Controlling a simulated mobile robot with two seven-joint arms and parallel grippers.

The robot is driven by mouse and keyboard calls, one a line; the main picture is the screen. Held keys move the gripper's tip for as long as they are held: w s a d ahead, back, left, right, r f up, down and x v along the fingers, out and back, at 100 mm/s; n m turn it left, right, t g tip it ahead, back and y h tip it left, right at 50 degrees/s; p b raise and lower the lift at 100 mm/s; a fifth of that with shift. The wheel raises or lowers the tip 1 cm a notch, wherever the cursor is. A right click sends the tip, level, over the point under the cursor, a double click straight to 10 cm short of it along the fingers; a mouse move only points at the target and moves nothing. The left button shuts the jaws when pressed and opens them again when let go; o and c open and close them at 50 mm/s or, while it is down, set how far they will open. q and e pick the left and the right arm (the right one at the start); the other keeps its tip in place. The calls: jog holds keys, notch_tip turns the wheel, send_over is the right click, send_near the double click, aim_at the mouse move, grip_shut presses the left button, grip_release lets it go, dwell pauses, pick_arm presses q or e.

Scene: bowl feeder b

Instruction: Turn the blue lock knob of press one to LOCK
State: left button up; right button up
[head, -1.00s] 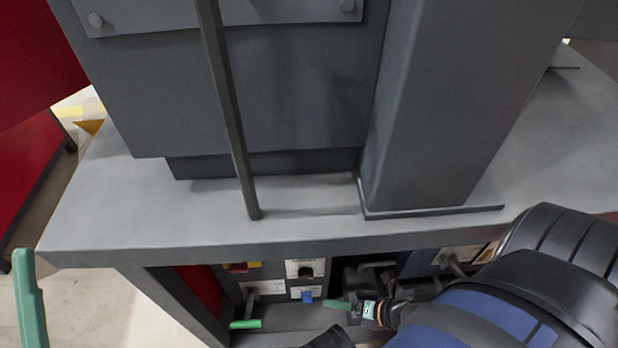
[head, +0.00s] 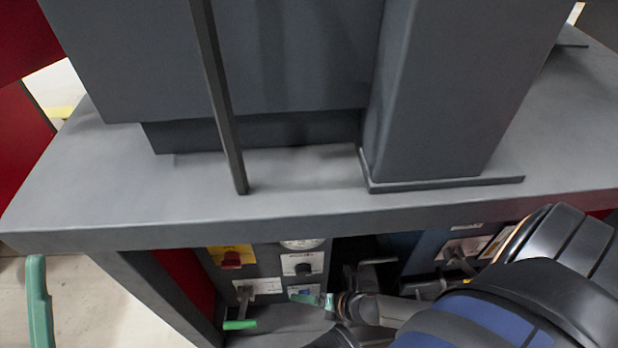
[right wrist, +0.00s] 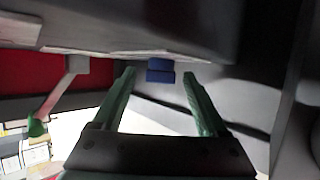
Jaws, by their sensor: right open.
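The blue lock knob (right wrist: 160,70) shows in the right wrist view, under the dark panel edge and straight ahead between my two green fingertips. A small gap seems to remain between each finger and the knob. In the head view the knob is hidden, and my right gripper (head: 318,300) reaches in at the lower panel below the label plates. It is open and empty. A green finger-like part (head: 38,300) at the left edge of the head view appears to be my left gripper; its jaw opening does not show.
The press's grey table top (head: 110,190) overhangs the panel. A red knob on a yellow plate (head: 231,258), a black knob on a white plate (head: 303,265) and a green-ended lever (head: 240,324) are close to the left of my right gripper. A grey post stands at right in the wrist view.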

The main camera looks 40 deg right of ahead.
grip_shut()
dwell(0.4)
jog(key=shift+d+t+y, duration=0.15)
jog(key=shift+t+y, duration=0.35)
jog(key=shift+y, duration=0.1)
grip_release()
pick_arm(q)
notch_tip(320, 180, up, 6)
jog(key=p, duration=0.5)
jog(key=shift+s+a+r+p, duration=0.15)
jog(key=shift+a+p, duration=0.15)
jog(key=shift+a, duration=0.1)
pick_arm(e)
jog(key=v, duration=1.2)
jog(key=shift+s+r, duration=0.15)
jog(key=shift+s, duration=0.05)
